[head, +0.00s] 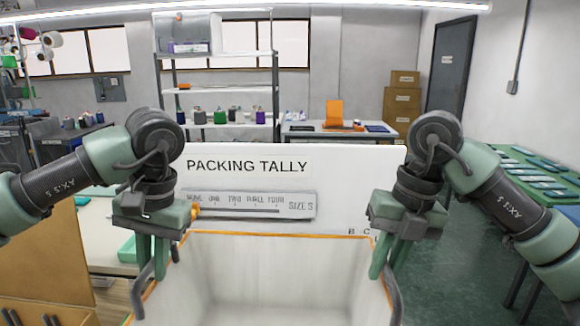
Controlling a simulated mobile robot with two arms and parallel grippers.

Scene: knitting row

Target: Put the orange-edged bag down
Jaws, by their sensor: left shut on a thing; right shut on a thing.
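The orange-edged bag (285,280) is a large white open-topped bag at the bottom centre of the head view. Its orange edging runs around the rim, and the inside that shows looks empty. My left gripper (158,262) is shut on the bag's left rim, by a dark handle. My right gripper (385,262) is shut on the right rim, by another dark handle. The bag's underside is out of view, so I cannot tell whether it touches anything below.
A white board (340,170) reading "PACKING TALLY" stands right behind the bag, with a grey slider scale (255,206). A cardboard box (50,255) is at left. A table with teal packets (530,165) is at right. Green floor (460,255) shows between.

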